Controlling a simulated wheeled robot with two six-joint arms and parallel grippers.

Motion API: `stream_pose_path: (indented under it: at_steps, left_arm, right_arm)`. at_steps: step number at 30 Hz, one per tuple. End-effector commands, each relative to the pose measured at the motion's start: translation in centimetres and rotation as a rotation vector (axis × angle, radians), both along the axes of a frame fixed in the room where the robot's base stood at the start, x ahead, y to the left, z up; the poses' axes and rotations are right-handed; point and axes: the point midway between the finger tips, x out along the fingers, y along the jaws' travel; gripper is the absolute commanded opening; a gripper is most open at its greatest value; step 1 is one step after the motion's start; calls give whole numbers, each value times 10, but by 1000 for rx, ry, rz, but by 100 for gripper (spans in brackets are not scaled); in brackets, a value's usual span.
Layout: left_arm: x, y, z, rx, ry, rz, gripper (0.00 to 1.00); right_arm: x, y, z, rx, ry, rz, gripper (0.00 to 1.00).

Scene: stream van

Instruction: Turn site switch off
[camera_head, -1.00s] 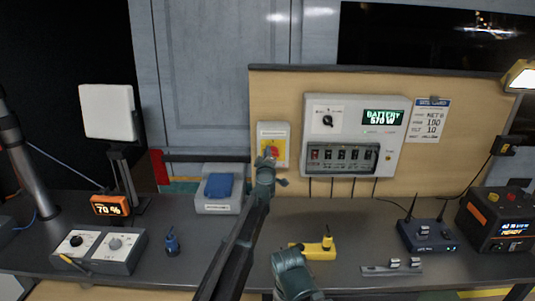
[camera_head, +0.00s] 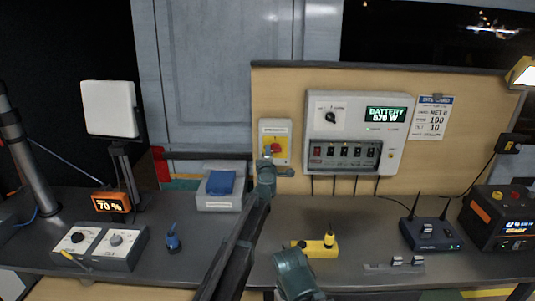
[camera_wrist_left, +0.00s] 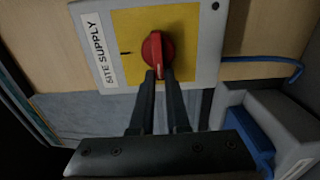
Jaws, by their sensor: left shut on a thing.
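The site switch is a pale box (camera_head: 262,130) with a yellow plate and a red rotary knob (camera_head: 273,146), on the tan backboard. In the left wrist view its label reads "SITE SUPPLY" (camera_wrist_left: 97,50). There the red knob (camera_wrist_left: 153,50) stands upright in the picture, across from a small dark mark left of it. My left gripper (camera_head: 268,160) is at the switch, reaching from below. In the wrist view its two fingers (camera_wrist_left: 160,74) are close together on the knob's lower end, hiding that end. My right gripper's fingers do not show.
A panel with a battery display (camera_head: 387,114) and a row of switches is right of the site switch. Below on the bench (camera_head: 350,215) are a grey box with a blue top (camera_head: 220,186), a yellow tool (camera_head: 318,247) and a router (camera_head: 430,234).

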Motion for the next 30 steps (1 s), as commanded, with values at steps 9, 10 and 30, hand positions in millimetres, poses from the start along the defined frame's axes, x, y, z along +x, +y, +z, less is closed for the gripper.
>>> stream_pose_path:
  at_steps: [9,10,30]
  left_arm:
    - [2,-7,0,-7,0,-13,0]
    - [2,-7,0,-7,0,-13,0]
    - [-1,-2,0,-6,0,-4,50]
  right_arm:
    - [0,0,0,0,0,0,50]
    - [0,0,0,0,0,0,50]
    - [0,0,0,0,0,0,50]
